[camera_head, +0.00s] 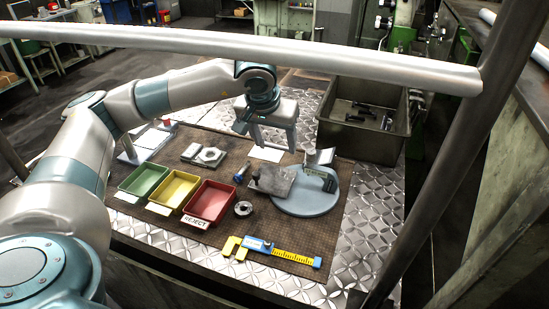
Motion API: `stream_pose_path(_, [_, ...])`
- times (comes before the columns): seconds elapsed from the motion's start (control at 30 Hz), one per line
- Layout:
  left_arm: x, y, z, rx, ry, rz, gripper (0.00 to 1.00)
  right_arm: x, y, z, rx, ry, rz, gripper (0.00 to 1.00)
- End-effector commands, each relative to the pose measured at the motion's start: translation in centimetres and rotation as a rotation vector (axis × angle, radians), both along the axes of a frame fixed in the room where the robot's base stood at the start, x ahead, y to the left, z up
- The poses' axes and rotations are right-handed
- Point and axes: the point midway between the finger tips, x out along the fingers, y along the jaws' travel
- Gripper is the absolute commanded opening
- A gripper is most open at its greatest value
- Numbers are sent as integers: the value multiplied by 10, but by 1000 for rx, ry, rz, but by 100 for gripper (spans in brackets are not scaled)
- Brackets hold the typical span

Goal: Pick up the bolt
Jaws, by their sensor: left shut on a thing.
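My left gripper (266,143) is above the far part of the brown work mat, pointing down, in front of a white sheet. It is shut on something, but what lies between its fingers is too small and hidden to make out. I cannot tell the bolt for certain. A small dark and blue rod-shaped piece (241,172) lies on the mat beside a grey plate (276,181). Dark bolt-like parts (362,112) lie in the grey metal bin (345,138) at the back right. My right gripper does not show.
Green (144,179), yellow (174,190) and red (209,202) trays stand left of centre. A round blue-grey base (305,204) with a gauge is at the right. A yellow-blue caliper (272,251) lies in front. A pale rail (300,58) crosses the view.

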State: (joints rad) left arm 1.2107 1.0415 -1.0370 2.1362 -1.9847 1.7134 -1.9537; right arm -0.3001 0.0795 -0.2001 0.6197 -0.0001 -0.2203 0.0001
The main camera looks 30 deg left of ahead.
Motion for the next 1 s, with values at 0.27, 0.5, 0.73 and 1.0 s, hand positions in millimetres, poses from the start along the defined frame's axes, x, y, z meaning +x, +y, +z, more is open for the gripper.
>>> stream_pose_path(0.27, [1, 0, 21, -1, -1, 0, 33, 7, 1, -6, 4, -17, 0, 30])
stream_pose_path(0.5, [0, 0, 22, 0, 0, 0, 33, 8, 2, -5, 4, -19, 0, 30])
stream_pose_path(0.73, [0, 0, 21, 0, 0, 0, 33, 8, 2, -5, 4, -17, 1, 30])
stream_pose_path(1.0, [6, -3, 21, -1, 1, -23, 33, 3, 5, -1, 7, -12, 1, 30])
